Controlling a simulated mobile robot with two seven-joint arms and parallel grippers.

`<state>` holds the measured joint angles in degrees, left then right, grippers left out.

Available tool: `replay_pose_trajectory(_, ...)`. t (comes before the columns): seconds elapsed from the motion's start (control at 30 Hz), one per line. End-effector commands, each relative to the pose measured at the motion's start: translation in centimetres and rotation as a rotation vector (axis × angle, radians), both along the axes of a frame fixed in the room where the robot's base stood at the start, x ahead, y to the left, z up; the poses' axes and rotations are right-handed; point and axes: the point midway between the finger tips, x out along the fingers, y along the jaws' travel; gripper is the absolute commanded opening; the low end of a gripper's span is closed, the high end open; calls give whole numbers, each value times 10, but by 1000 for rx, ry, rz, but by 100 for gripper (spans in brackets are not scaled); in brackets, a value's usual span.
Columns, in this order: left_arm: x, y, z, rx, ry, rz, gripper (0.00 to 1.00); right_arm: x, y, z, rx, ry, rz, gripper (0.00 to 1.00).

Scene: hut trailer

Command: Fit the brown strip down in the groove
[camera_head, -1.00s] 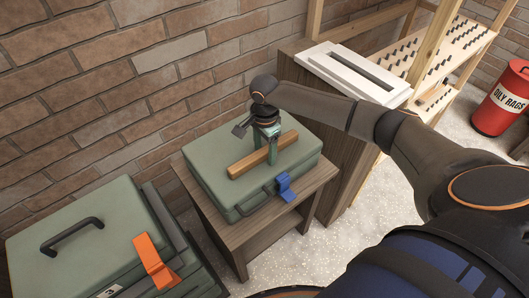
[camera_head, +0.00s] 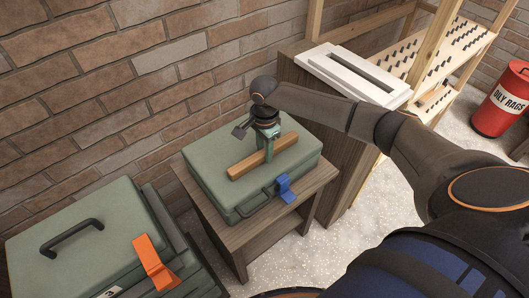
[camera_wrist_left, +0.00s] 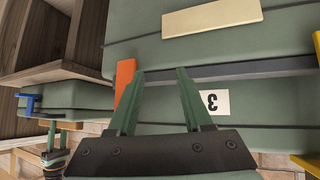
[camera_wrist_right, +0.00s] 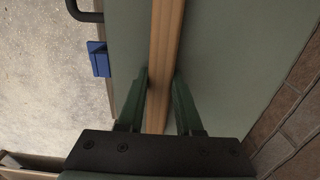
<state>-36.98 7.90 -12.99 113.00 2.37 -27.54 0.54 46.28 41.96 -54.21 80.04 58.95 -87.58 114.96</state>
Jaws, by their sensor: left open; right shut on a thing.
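The brown strip (camera_head: 242,168) lies along the lid of a green case (camera_head: 215,150) in the head view. My right gripper (camera_head: 266,158) points down and is shut across the strip near its middle. In the right wrist view the strip (camera_wrist_right: 167,30) runs between the fingers (camera_wrist_right: 160,82). It seems to rest on the lid still. A white block (camera_head: 328,60) with a long dark groove (camera_head: 362,71) lies on a tall brown cabinet behind and to the right. My left gripper (camera_wrist_left: 160,72) is open and empty beside the green case labelled 3 (camera_wrist_left: 245,110).
A blue latch (camera_head: 285,188) and a handle are on the front of the strip's case. Another green case (camera_head: 105,215) with an orange latch (camera_head: 152,262) stands left. A wooden rack (camera_head: 455,60) and a red oily-rags can (camera_head: 503,103) are at right. A brick wall stands behind.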

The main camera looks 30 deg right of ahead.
Motion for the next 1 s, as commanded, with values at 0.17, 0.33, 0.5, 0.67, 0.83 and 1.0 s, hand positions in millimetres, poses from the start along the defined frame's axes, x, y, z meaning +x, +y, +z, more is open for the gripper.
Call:
replay_pose_trajectory(0.17,0,0,1,0,1,0,50,0,0,5,0,-1,0,0)
replay_pose_trajectory(0.33,0,0,6,0,-2,1,50,1,0,25,2,-2,0,0)
replay_pose_trajectory(0.5,-2,4,11,5,-3,6,50,-15,-1,51,0,-1,1,0)
replay_pose_trajectory(0.67,-6,10,17,13,-1,17,50,-44,-1,87,-1,-2,2,0)
replay_pose_trajectory(0.83,-10,15,19,17,-1,25,50,-80,-1,105,-2,2,2,0)
replay_pose_trajectory(1.0,-12,20,18,24,7,35,50,-110,-1,118,-2,1,1,0)
